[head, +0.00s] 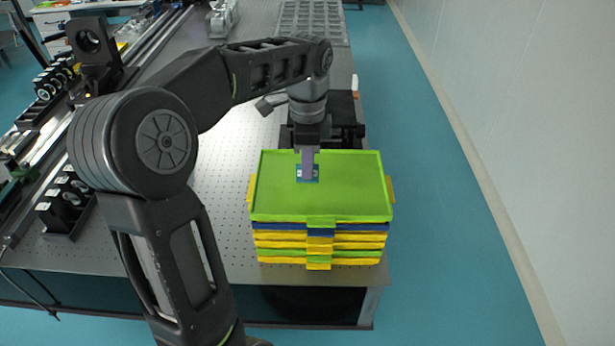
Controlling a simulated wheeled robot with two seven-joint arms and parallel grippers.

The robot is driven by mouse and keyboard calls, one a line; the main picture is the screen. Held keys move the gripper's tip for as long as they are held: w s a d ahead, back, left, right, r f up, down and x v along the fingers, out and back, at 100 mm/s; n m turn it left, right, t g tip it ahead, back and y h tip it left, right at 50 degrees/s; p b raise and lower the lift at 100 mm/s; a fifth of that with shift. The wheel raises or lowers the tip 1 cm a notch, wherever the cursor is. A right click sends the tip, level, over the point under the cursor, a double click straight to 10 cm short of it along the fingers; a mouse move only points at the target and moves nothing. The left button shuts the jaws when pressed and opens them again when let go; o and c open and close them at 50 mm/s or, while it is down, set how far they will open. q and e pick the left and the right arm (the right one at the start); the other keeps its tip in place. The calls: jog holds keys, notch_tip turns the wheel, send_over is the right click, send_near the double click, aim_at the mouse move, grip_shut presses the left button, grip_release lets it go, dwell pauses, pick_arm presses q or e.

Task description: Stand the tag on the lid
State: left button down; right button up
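A stack of shallow trays in green, yellow and blue stands at the near right corner of the table, topped by a bright green lid (345,195) with a raised rim. A small teal tag (314,176) with a light mark shows at the fingertips of my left gripper (308,165), over the back part of the lid. The gripper points down and appears shut on the tag; its front finger hides the tag's middle. I cannot tell whether the tag's lower edge touches the lid. My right gripper is not in view.
The perforated optical table (225,190) has bare room left of the stack. Black optical mounts (62,205) and rails line its left side. A dark device (343,112) stands just behind the stack. A grey grid tray (312,20) lies at the far end.

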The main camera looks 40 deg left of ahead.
pick_arm(q)
notch_tip(320, 180, down, 3)
jog(key=shift+f, duration=0.3)
jog(key=shift+f, duration=0.2)
jog(key=c, duration=1.6)
grip_release()
jog(key=shift+r, duration=0.1)
